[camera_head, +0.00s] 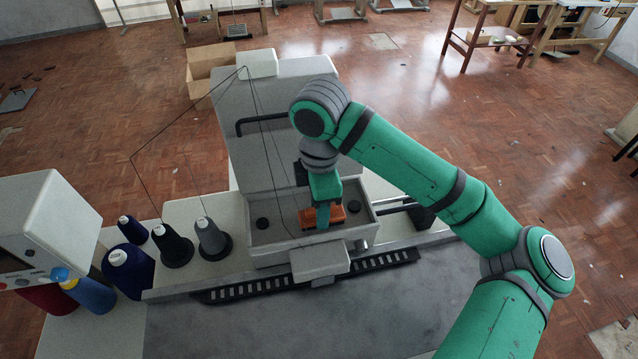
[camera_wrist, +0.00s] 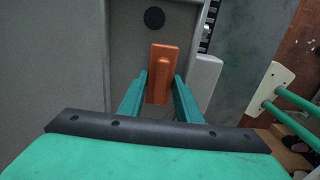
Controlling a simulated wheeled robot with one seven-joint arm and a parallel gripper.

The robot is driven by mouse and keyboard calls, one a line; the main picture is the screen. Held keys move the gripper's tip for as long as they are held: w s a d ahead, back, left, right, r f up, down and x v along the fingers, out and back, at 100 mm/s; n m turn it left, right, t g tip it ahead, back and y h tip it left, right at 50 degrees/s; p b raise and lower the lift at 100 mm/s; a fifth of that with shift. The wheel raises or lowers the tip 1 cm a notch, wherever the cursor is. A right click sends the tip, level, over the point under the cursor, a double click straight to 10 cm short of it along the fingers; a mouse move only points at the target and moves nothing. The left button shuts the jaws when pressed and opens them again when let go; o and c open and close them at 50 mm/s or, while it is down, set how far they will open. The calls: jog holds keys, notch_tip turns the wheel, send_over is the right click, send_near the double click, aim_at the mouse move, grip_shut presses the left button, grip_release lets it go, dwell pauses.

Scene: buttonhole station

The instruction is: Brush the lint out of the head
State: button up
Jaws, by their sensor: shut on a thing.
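My gripper (camera_head: 323,216) points down into the open, shallow tray-like head (camera_head: 285,238) of the grey buttonhole machine. It is shut on an orange block-shaped piece with a raised ridge, seemingly the brush (camera_head: 308,217). In the wrist view the brush (camera_wrist: 163,66) sits between the two green fingers (camera_wrist: 161,84), with the grey head floor (camera_wrist: 125,45) beneath. Whether its underside touches the floor is hidden. A round black disc (camera_head: 262,223) shows on the head floor, left of the brush. I cannot make out any lint.
Thread cones, including a black one (camera_head: 172,245) and a grey one (camera_head: 212,238), stand left of the head. A white block (camera_head: 319,260) juts from the head's front. A white control box (camera_head: 45,228) stands far left.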

jog(key=shift+r, duration=4.1)
jog(key=shift+w, duration=0.15)
